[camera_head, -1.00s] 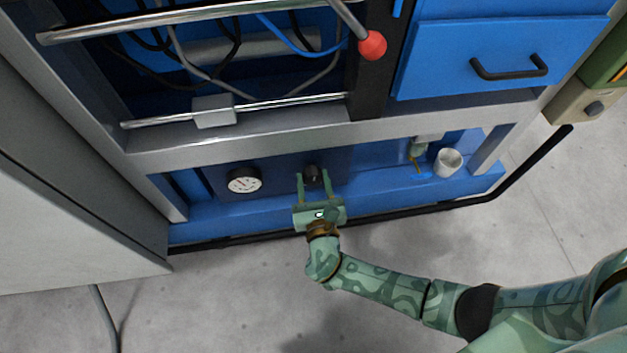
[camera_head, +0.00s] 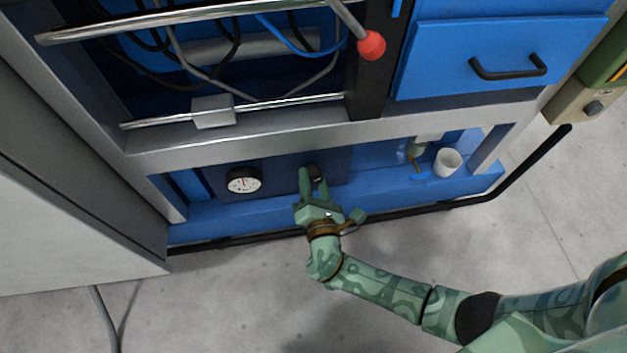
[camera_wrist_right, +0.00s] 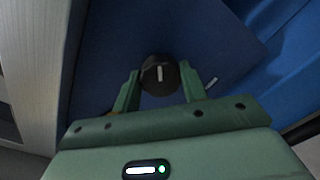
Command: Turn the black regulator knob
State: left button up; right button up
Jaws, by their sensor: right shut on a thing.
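The black regulator knob (camera_head: 315,170) sits on the dark blue panel low in the blue frame. It is partly hidden behind a finger in the head view. In the right wrist view the knob (camera_wrist_right: 152,78) is round with a white mark. My right gripper (camera_head: 313,178) has one finger on each side of the knob and is shut on it. The gripper is rolled at an angle. Both fingers also show in the wrist view (camera_wrist_right: 160,86). My left gripper is not in view.
A round white gauge (camera_head: 243,180) is on the panel left of the knob. A white cup (camera_head: 447,162) stands on the blue ledge to the right. A grey beam (camera_head: 240,143) runs above the panel. A black pipe (camera_head: 400,210) runs along the front.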

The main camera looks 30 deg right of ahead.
jog(key=shift+s+f+m, duration=0.1)
jog(key=shift+f+m, duration=0.05)
jog(key=shift+m, duration=0.95)
jog(key=o, duration=1)
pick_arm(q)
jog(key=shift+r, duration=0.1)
pick_arm(e)
jog(key=shift+s, duration=0.1)
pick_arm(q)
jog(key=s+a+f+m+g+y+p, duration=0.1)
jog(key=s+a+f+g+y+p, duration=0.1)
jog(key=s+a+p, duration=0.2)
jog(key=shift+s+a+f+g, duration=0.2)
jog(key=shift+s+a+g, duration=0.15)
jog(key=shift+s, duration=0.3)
pick_arm(e)
jog(key=v, duration=1.6)
